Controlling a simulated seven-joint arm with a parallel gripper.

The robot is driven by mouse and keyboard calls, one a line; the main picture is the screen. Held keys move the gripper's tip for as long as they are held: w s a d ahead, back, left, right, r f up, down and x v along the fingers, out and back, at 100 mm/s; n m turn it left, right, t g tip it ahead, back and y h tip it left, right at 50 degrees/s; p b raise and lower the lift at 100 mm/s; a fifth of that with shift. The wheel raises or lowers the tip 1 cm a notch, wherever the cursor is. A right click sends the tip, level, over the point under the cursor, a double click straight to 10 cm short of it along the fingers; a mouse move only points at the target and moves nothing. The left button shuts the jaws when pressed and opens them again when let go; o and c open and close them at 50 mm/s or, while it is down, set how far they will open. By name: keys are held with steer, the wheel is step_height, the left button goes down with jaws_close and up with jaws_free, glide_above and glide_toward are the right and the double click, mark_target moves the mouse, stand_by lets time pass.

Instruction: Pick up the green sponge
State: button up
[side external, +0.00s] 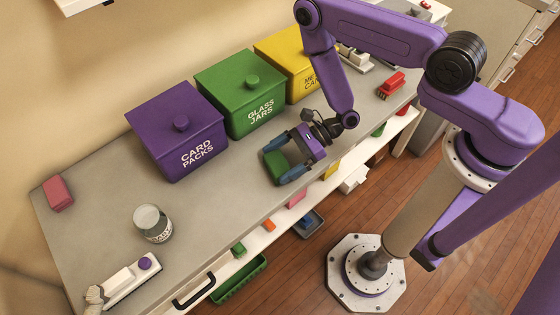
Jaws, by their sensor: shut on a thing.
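The green sponge (275,168) is a small green block at the middle of the grey counter, in front of the green bin. My gripper (283,165) reaches down to it from the right. Its blue-grey fingers are shut on the sponge, one on each side. I cannot tell whether the sponge touches the counter or is just above it.
Purple (176,128), green (240,93) and yellow (287,62) lidded bins line the wall. A pink block (58,194), a glass jar (153,223) and a white tool (125,282) stand left. A red brush (391,84) lies right. The counter's front edge is close to my gripper.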

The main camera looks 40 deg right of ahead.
step_height(320, 180, up, 9)
steer(key=shift+r, duration=0.1)
steer(key=shift+w+r, duration=0.15)
steer(key=m+t, duration=0.1)
glide_above(253, 158)
steer(key=f, duration=0.2)
step_height(253, 158, down, 3)
steer(key=shift+d+r+h, duration=0.1)
steer(key=shift+r+h, duration=0.05)
steer(key=shift+h, duration=0.15)
steer(key=shift+t, duration=0.3)
steer(key=shift+f, duration=2.35)
steer(key=o, duration=0.7)
steer(key=shift+f, duration=0.15)
steer(key=shift+o, duration=0.2)
